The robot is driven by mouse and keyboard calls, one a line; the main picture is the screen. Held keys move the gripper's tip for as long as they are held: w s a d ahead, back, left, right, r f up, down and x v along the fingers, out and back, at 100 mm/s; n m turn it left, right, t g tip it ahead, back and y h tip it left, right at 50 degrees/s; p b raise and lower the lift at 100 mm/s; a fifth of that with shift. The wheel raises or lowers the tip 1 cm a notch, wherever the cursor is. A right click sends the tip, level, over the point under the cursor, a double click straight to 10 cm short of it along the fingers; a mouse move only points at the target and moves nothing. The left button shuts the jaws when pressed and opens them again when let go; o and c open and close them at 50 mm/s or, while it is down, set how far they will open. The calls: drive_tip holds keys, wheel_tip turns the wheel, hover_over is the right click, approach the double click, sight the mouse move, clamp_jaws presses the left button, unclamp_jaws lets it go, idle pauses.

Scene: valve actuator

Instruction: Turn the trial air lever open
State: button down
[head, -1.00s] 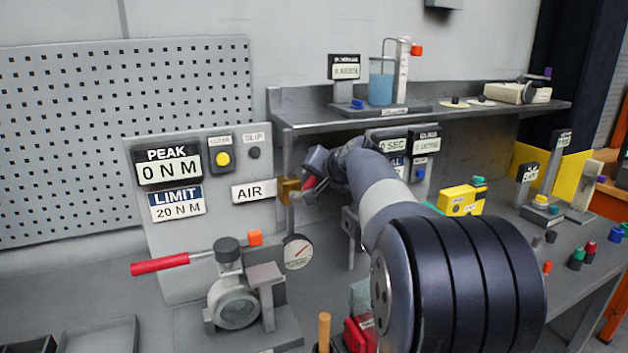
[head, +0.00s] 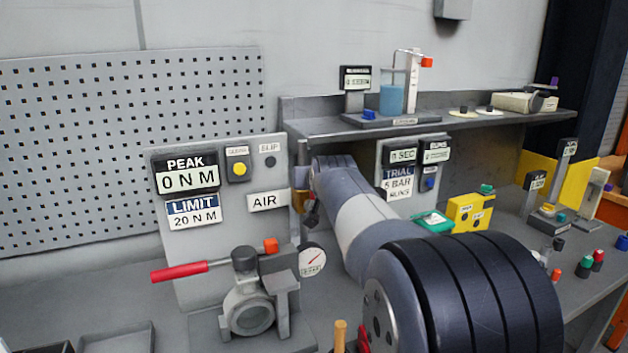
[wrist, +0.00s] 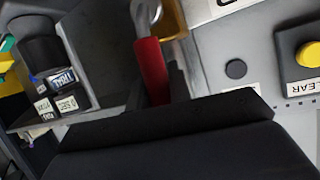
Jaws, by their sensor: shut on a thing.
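The air lever has a red grip, seen in the wrist view (wrist: 151,68), on a metal stem beside the brass valve body (wrist: 174,18). In the head view the brass valve (head: 299,201) sits just right of the AIR label (head: 268,201), and my arm hides most of the lever. My gripper (wrist: 158,88) is shut on the red grip, with dark fingers on either side of it. The gripper (head: 312,212) is small and partly hidden in the head view. The exact angle of the lever is hard to tell there.
The panel (head: 240,222) behind carries a PEAK display (head: 187,176), a LIMIT sign and a yellow button (head: 239,168). A trial display panel (head: 405,190) stands right of my arm, under the shelf.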

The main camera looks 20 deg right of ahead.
drive_tip(key=shift+f, duration=0.1)
idle(0.3)
drive_tip(key=c, duration=1.3)
unclamp_jaws()
drive_tip(key=b+v, duration=0.2)
drive_tip(key=v, duration=0.9)
drive_tip(key=shift+w, duration=0.2)
drive_tip(key=p+x, duration=0.2)
drive_tip(key=x, duration=0.8)
drive_tip(key=shift+w, duration=0.25)
drive_tip(key=shift+d+f, duration=0.1)
